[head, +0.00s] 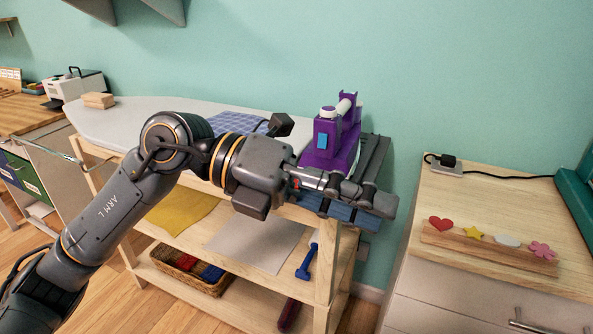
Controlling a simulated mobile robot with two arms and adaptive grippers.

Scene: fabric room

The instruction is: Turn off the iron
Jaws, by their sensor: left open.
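The iron (326,137) is purple with a white part on top and a light blue patch on its side. It stands at the right end of the ironing board (110,121). My left gripper (376,182) reaches in from the left, its fingers apart, in front of and just right of the iron. The gripper hides the iron's lower part, and I cannot tell whether they touch. A black plug (448,160) sits in a white socket block on the cabinet at the right, with a black cord running right. My right gripper is not in view.
Shelves under the board hold a yellow cloth (181,214), a pale cloth (258,243), a wicker basket (190,270) and a blue tool (307,262). The cabinet (462,205) at right carries a wooden strip (488,246) with coloured shapes. A gap separates board and cabinet.

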